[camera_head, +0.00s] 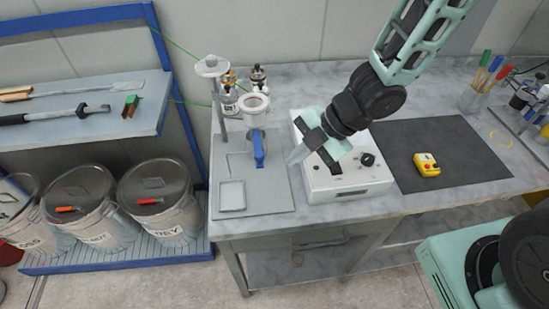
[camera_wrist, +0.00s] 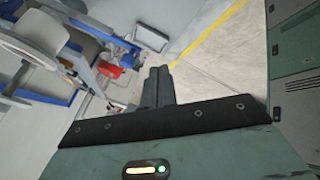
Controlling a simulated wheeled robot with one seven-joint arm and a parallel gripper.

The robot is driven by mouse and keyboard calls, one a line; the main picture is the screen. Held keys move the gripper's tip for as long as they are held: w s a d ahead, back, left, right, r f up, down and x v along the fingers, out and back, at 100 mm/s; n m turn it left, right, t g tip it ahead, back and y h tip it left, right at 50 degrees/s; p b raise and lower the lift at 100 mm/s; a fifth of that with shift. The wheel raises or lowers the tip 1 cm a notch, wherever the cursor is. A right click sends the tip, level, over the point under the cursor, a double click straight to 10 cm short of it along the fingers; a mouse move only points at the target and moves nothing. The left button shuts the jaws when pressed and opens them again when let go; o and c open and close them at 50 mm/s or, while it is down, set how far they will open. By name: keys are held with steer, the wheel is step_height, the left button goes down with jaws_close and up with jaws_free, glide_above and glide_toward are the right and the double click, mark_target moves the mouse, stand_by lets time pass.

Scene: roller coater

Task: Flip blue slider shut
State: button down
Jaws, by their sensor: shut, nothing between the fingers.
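The blue slider (camera_head: 259,150) is an upright blue piece just below the white cup (camera_head: 256,106) on the stand at the left of the bench. Whether it is open or shut is too small to tell. My gripper (camera_head: 291,160) is to the right of the slider, apart from it, pointing down and left over the left edge of the white box. Its two dark fingers (camera_wrist: 158,86) are together and empty in the wrist view. I cannot make out the slider surely in the wrist view.
The white box (camera_head: 350,190) with a black knob stands right beside the stand's grey base plate (camera_head: 270,203). A square pan (camera_head: 232,195) lies on that plate. Small bottles (camera_head: 258,78) stand behind the cup. A yellow button box (camera_head: 427,165) sits on the dark mat (camera_head: 470,150).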

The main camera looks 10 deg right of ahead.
mark_target(257, 143)
steer(key=shift+w+a+f+p, duration=0.35)
steer(key=shift+w+a, duration=0.2)
steer(key=shift+a, duration=0.15)
steer(key=shift+w+a+f+p, duration=0.3)
steer(key=shift+w+a, duration=0.2)
steer(key=shift+a, duration=0.2)
steer(key=shift+w+a+f+p, duration=0.25)
steer(key=shift+w+a+f, duration=0.15)
steer(key=shift+w+a, duration=0.25)
steer(key=shift+s, duration=0.1)
steer(key=w+p, duration=0.1)
steer(key=w, duration=0.2)
steer(key=shift+w+p, duration=0.2)
steer(key=shift+p, duration=0.15)
steer(key=shift+d, duration=0.1)
